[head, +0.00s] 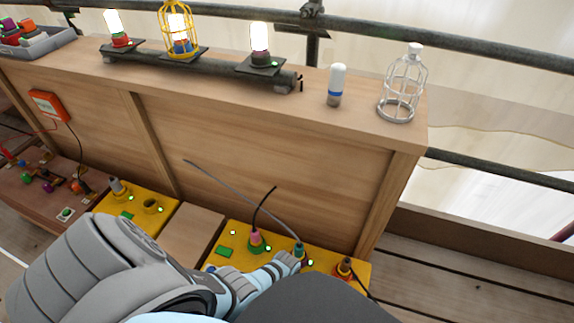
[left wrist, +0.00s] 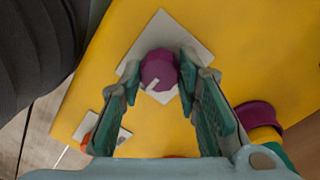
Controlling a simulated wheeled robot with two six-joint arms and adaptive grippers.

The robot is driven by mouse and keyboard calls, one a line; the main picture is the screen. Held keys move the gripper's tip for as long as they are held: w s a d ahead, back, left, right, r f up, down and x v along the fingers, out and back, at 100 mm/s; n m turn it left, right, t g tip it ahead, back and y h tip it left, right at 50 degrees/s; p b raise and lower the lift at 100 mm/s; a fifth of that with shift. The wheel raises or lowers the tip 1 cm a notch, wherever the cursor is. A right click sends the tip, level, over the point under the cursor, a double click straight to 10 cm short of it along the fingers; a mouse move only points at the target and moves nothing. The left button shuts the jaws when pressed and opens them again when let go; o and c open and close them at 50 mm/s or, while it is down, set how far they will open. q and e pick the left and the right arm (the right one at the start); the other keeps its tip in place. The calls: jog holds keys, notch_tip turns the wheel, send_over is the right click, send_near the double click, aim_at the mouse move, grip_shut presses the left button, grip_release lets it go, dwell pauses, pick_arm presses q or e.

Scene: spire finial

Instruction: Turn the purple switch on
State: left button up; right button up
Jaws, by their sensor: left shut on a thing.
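The purple switch (left wrist: 158,72) is a round, faceted knob with a white mark at its lower-left edge. It sits on a pale diamond-shaped plate (left wrist: 159,22) on the yellow panel (left wrist: 110,45). In the left wrist view my left gripper (left wrist: 160,66) has its teal-padded fingers on both sides of the knob, shut on it. In the head view my left arm reaches over the right yellow panel (head: 340,258) and hides the purple switch. My right gripper is not in view.
Several plugs with cables stand on the right yellow panel, including a pink one (head: 256,238) and a teal one (head: 299,249). A purple ring (left wrist: 258,115) lies right of my fingers.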

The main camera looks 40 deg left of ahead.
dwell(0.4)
pick_arm(q)
jog(key=o, duration=1.2)
jog(key=shift+c, duration=0.2)
jog(key=shift+w+r, duration=0.1)
jog(key=shift+r, duration=0.35)
notch_tip(320, 180, up, 11)
jog(key=shift+a, duration=0.25)
